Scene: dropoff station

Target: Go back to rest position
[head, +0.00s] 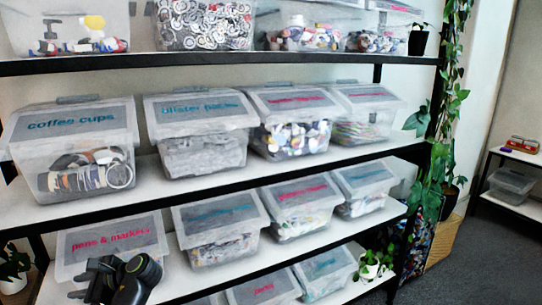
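My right gripper is not in view.
Dark floor (470,265) is open at the right, before another low shelf (515,155).

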